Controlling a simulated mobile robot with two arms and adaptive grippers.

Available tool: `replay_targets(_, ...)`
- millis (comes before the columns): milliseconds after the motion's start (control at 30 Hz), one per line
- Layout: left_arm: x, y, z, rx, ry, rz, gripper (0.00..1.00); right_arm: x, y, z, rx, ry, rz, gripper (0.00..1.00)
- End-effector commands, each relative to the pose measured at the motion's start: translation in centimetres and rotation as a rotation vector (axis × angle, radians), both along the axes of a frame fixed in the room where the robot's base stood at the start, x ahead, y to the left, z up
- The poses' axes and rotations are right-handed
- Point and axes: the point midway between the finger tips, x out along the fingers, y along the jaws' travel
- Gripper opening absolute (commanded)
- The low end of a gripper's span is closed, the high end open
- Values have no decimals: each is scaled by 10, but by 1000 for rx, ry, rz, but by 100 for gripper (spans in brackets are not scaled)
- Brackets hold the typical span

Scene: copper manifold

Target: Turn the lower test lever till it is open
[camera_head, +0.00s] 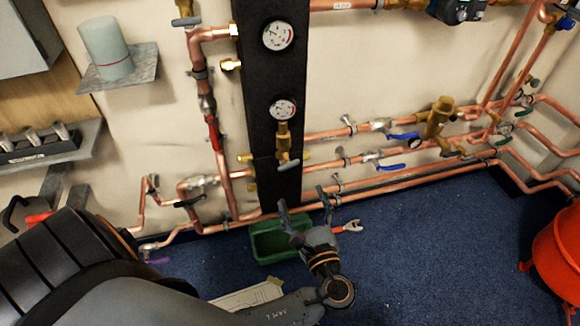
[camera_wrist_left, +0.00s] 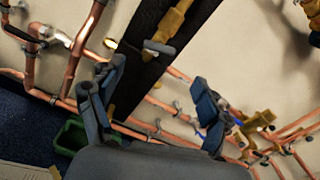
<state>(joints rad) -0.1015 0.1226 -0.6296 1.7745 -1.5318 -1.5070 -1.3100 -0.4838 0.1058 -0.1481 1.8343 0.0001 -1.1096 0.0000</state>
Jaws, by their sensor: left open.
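A brass valve (camera_head: 283,140) sits on the black column under the lower gauge. A short grey lever (camera_head: 288,165) lies across its lower end, tilted slightly; I take this as the lower test lever. The lever (camera_wrist_left: 158,47) also shows in the left wrist view, above and between the fingers. My left gripper (camera_head: 304,204) is open and empty, below the lever and apart from it in the picture. In the left wrist view the left gripper (camera_wrist_left: 155,90) has its fingers spread wide, with copper pipe behind them. My right gripper is not in view.
Copper pipes (camera_head: 400,178) run along the wall behind and right of the gripper. Blue-handled valves (camera_head: 392,167) sit on them. A green tray (camera_head: 262,247) stands on the blue floor (camera_head: 430,250) below the column. A red bucket (camera_head: 558,250) stands at right.

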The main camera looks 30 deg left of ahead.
Motion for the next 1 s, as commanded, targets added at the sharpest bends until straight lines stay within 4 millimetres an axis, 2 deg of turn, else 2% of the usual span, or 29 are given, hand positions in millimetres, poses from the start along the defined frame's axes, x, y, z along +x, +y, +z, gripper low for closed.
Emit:
replay_targets(300,44,52,0,2,-1,0,77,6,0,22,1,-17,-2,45)
replay_targets(500,67,78,-1,0,0,-2,77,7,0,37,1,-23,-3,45)
replay_targets(700,79,92,-1,-1,1,-2,77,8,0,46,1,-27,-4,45)
replay_targets(1000,81,94,-1,-3,2,-2,77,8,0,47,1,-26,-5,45)
